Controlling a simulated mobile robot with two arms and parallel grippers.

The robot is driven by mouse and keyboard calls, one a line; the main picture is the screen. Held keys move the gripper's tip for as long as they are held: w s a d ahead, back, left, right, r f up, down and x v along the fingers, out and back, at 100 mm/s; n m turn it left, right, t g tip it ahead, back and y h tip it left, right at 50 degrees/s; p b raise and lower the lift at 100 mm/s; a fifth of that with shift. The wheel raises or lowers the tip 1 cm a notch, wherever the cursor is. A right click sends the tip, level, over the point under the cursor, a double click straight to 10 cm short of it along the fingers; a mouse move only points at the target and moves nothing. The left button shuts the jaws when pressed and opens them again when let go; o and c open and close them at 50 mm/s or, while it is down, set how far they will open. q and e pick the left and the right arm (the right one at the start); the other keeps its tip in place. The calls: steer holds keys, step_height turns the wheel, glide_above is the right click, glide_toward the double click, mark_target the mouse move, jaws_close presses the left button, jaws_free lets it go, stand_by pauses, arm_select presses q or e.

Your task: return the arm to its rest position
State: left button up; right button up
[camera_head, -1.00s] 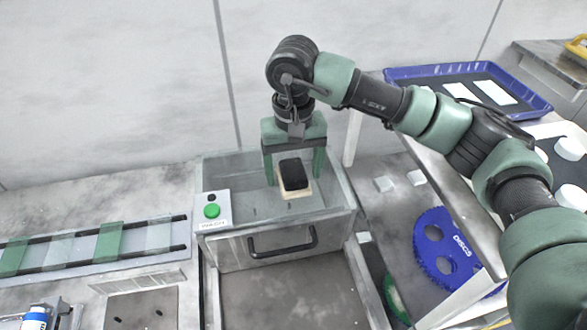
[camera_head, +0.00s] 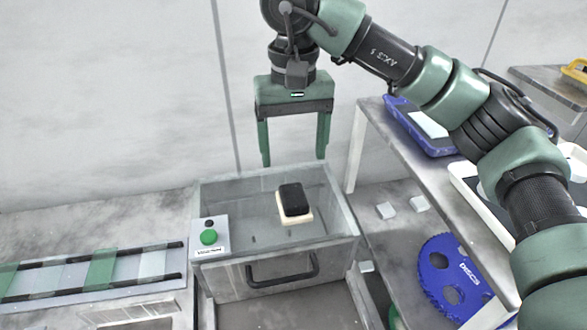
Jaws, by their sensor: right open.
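My right arm (camera_head: 440,85) comes in from the right and reaches across the upper part of the head view. Its gripper (camera_head: 293,160) points straight down with two green fingers wide apart. It is open and empty, above the back edge of the clear-walled box (camera_head: 225,265). A block with a black top and cream base (camera_head: 294,203) sits inside the box, below the gripper and apart from it. My left gripper is not in view.
The box front has a dark handle (camera_head: 282,272) and a green button (camera_head: 208,237). A blue disc holder (camera_head: 452,277) stands at right. A raised shelf holds a blue tray (camera_head: 420,128), partly behind my arm. A railed strip (camera_head: 90,270) lies at left.

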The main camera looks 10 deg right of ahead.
steer(key=shift+r, duration=0.3)
